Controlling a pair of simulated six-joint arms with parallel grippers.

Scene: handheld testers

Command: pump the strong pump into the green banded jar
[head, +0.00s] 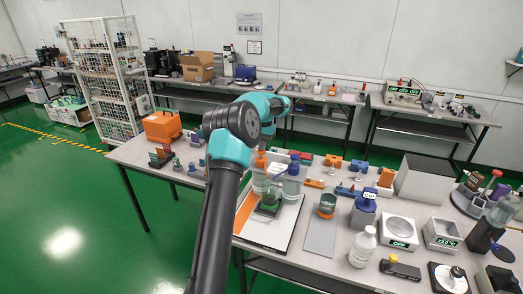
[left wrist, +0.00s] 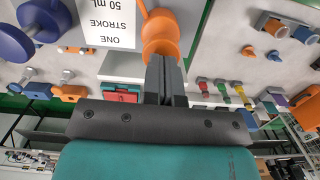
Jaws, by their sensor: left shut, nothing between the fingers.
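Two clear pump bottles stand on the table just right of my left arm in the head view. One has an orange head (head: 261,159), partly hidden by the arm, and the other has a blue head (head: 293,165). In the left wrist view, my left gripper (left wrist: 166,78) is shut and empty, its fingertips close to the orange pump head (left wrist: 160,36); I cannot tell whether they touch. A label (left wrist: 105,22) reading "50 mL ONE STROKE" lies beside it.
Several small coloured blocks lie behind the bottles. The grey strip (head: 320,238) is bare in front of the jar.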

